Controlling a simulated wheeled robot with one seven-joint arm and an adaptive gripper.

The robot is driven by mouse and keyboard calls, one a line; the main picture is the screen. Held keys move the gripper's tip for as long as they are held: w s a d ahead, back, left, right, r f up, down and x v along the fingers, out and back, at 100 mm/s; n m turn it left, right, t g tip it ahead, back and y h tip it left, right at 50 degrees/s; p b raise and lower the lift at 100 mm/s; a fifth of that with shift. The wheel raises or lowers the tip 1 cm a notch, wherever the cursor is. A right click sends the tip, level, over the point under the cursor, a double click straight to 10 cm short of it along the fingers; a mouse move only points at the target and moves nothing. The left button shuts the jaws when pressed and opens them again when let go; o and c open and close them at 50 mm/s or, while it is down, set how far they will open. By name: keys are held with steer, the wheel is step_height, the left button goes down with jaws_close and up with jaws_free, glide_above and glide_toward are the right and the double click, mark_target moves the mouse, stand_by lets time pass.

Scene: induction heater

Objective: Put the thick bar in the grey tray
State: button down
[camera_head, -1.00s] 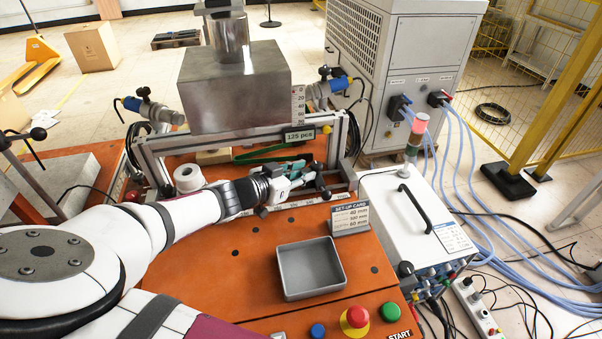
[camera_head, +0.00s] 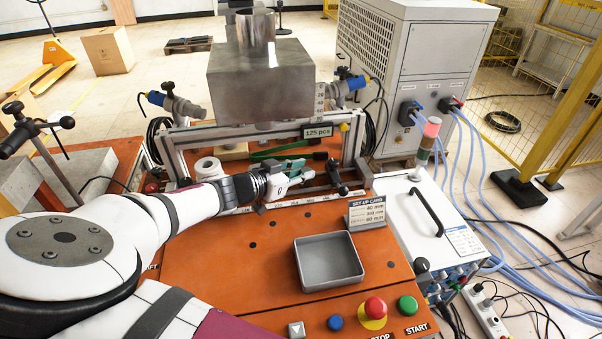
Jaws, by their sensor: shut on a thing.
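The grey tray (camera_head: 329,278) is a shallow, square, open box on the orange bench top, and it is empty. My gripper (camera_head: 303,175) is behind the tray and a little to its left, at the front rail of the frame. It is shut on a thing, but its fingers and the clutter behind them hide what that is. I cannot make out the thick bar for certain. A short dark rod with a knob (camera_head: 340,182) stands just right of the fingertips; whether they touch is unclear.
A metal block (camera_head: 262,80) hangs over the frame. A white roll (camera_head: 209,168) lies left of my gripper. Buttons, including a red stop button (camera_head: 375,308), line the front edge. Bench left of the tray is clear.

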steer(key=c, duration=1.3)
jaws_free()
steer(key=v, duration=0.7)
steer(key=shift+s+a, duration=0.2)
